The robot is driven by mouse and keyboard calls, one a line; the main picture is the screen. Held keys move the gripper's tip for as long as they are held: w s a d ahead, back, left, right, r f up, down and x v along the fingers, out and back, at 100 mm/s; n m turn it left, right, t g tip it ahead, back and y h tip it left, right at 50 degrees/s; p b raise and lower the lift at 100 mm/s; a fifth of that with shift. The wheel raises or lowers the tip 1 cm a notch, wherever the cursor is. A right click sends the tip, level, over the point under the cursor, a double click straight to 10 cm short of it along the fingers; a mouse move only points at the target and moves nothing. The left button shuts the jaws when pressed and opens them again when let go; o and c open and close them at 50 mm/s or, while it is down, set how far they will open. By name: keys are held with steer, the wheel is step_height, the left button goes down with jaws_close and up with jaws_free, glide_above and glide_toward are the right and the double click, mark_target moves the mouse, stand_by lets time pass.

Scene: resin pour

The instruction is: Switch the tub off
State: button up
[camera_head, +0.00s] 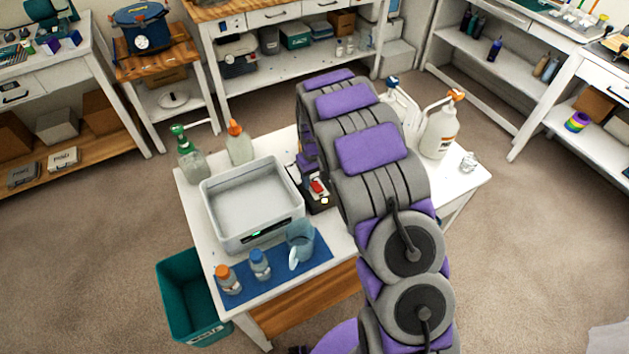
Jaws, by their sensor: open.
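The tub (226,236) is a pale grey open box on the white worktable. It looks empty, and a small green light shows on its dark front panel (251,235). Right of it stands a small black box with a red rocker switch (318,187), lit red on top. My arm reaches over the table and bends down at its far end. My gripper (308,168) shows only in part, small and dark, close behind the switch box and beside the tub's right wall. My arm hides much of it, and I cannot tell whether it touches the box.
A green-topped bottle (188,155) and an orange-topped bottle (239,142) stand behind the tub. Two small bottles (260,265) and a blue jug (301,241) are on a blue mat (300,272) in front. White pump bottles (439,130) stand right. A teal bin (180,280) is left.

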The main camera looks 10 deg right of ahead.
steer(key=shift+f, duration=0.5)
